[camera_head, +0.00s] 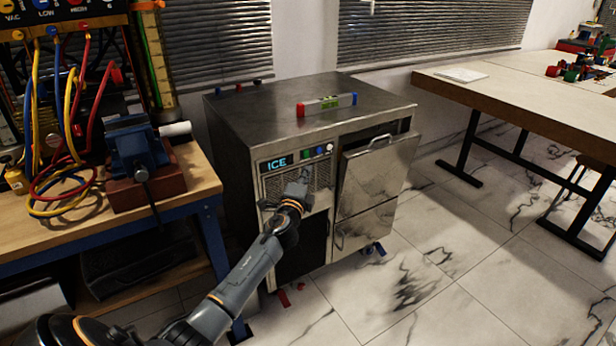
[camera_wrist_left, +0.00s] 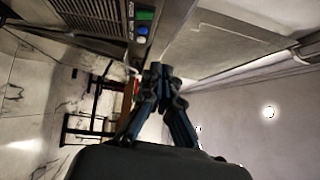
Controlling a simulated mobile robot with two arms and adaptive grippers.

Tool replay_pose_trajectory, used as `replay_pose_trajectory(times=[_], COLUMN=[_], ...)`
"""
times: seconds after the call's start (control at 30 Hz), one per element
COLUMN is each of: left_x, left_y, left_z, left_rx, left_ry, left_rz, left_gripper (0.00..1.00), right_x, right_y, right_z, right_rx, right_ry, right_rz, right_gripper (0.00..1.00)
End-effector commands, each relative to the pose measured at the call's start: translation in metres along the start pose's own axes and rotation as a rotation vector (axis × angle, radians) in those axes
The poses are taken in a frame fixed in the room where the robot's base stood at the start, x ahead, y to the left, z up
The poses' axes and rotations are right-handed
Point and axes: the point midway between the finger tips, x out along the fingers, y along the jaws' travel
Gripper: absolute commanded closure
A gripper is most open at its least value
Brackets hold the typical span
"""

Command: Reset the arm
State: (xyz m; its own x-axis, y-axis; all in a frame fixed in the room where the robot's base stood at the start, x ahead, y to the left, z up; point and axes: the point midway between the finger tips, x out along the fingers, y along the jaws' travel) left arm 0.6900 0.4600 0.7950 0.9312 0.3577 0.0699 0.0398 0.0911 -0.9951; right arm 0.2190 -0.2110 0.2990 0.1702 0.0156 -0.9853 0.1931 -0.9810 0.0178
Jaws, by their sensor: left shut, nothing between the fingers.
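My left arm reaches in from the lower left in the head view. Its gripper (camera_head: 300,192) is in front of the steel ice machine (camera_head: 235,160), below the lit ICE display (camera_head: 277,163) and the row of coloured buttons (camera_head: 318,152). In the left wrist view the gripper's fingers (camera_wrist_left: 160,72) are together with nothing between them. The green button (camera_wrist_left: 144,15) and a blue button (camera_wrist_left: 142,30) show just beyond the fingertips there. The machine's steel door (camera_head: 372,185) stands tilted out at its top, with a dark gap above it. My right gripper is not in view.
A spirit level (camera_head: 327,104) lies on the machine's top. A workbench (camera_head: 205,180) with a blue vise (camera_head: 135,148) and coloured cables stands at the left. A long table (camera_head: 520,95) stands at the right. Small red and blue pieces lie on the floor near the machine.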

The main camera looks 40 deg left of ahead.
Motion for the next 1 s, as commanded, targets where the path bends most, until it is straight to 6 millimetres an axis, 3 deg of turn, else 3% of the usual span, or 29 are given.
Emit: replay_pose_trajectory(times=[0.77, 0.87, 0.97, 1.0], left_x=[0.000, -0.008, -0.029, -0.041], left_y=[0.002, 0.023, 0.070, 0.094], left_z=[0.002, -0.002, -0.010, -0.014], left_rx=[-0.003, -0.038, -0.115, -0.158], left_ry=[0.001, 0.002, -0.005, -0.012], left_rz=[0.005, 0.046, 0.141, 0.192], left_gripper=[1.00, 1.00, 1.00, 1.00], right_x=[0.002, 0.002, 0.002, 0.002], right_y=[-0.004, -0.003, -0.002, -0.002], right_z=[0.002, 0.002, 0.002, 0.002], right_rx=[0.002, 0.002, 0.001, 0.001], right_ry=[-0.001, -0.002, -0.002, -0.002], right_rz=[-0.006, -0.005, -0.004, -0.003], right_gripper=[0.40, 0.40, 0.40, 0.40])
